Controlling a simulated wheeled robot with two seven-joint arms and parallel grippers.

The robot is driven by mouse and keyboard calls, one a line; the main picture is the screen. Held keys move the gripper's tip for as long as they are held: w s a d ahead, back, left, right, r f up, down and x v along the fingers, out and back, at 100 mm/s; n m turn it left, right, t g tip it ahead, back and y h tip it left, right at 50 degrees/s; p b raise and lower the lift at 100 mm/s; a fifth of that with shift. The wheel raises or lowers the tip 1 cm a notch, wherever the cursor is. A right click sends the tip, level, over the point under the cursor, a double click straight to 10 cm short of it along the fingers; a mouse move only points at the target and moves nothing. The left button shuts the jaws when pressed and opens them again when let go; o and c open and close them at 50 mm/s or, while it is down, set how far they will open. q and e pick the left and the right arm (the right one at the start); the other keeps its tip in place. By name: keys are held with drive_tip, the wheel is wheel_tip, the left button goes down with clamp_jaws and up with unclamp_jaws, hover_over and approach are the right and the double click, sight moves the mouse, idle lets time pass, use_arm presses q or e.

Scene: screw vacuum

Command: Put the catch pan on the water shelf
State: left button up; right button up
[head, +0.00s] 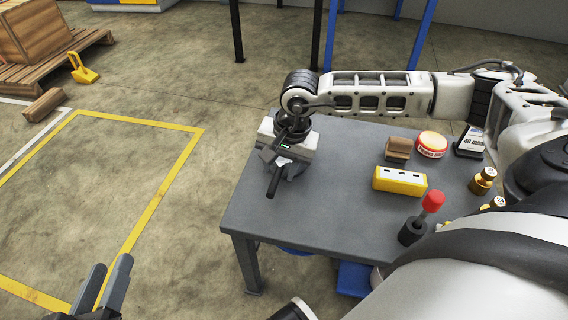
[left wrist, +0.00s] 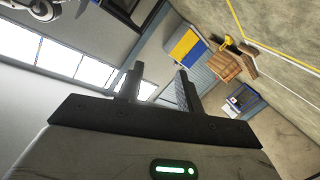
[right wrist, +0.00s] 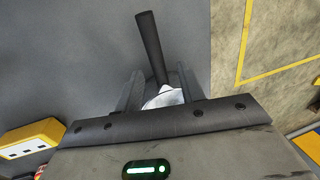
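My right gripper (head: 280,157) is over the left part of the grey table (head: 330,205), pointing down. In the right wrist view its two fingers (right wrist: 160,90) stand apart, on either side of a pale, rounded piece (right wrist: 165,98) with a dark rod-like handle (right wrist: 152,45). The handle (head: 273,182) also shows in the head view. I cannot tell whether this is the catch pan; most of it is hidden by the gripper. My left gripper (head: 103,285) is open and empty, low at the left, away from the table. I cannot make out a water shelf.
On the table's right side are a yellow box (head: 399,181), a brown block (head: 398,148), a red-and-white round tin (head: 432,143), a red-topped tool (head: 432,202) and brass weights (head: 483,180). A wooden pallet (head: 50,65) stands far left. The yellow-marked floor is clear.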

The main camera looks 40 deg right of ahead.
wheel_tip(320, 180, down, 2)
drive_tip(key=shift+w+a, duration=0.1)
drive_tip(key=shift+f+b, duration=0.3)
drive_tip(key=shift+f, duration=0.05)
drive_tip(key=shift+w, duration=0.1)
clamp_jaws()
use_arm(q)
drive_tip(key=shift+w+d+r+h, duration=0.1)
drive_tip(key=shift+r+h, duration=0.2)
drive_tip(key=shift+r, duration=0.3)
use_arm(e)
drive_tip(key=shift+r, duration=0.1)
drive_tip(key=shift+r, duration=0.1)
